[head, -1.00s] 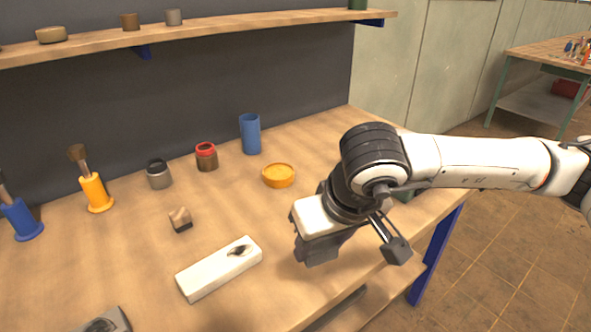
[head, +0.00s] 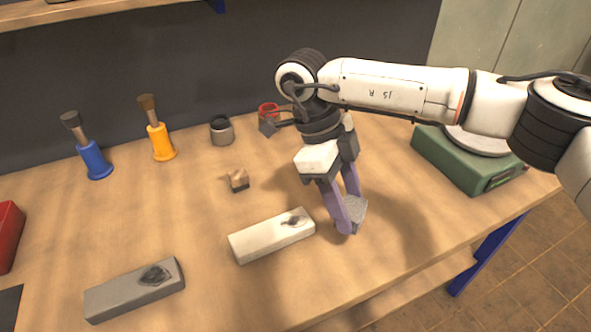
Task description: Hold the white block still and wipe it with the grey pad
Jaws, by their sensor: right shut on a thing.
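The white block (head: 265,240) lies flat on the wooden table near the middle, with a dark smudge on its top toward the right end. My right gripper (head: 347,213) points down just to the right of the block, its purple fingers shut on the small grey pad (head: 356,212). The pad is at or close above the table top; I cannot tell whether it touches. It looks apart from the block. My left gripper is not in view.
A grey block (head: 130,292) with a dark smudge lies front left. A small wood-and-black piece (head: 238,180) lies behind the white block. Brushes in blue (head: 95,160) and yellow (head: 161,142) holders, a grey jar (head: 222,131) and a red-rimmed jar (head: 269,112) stand behind. A green scale (head: 460,160) stands right.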

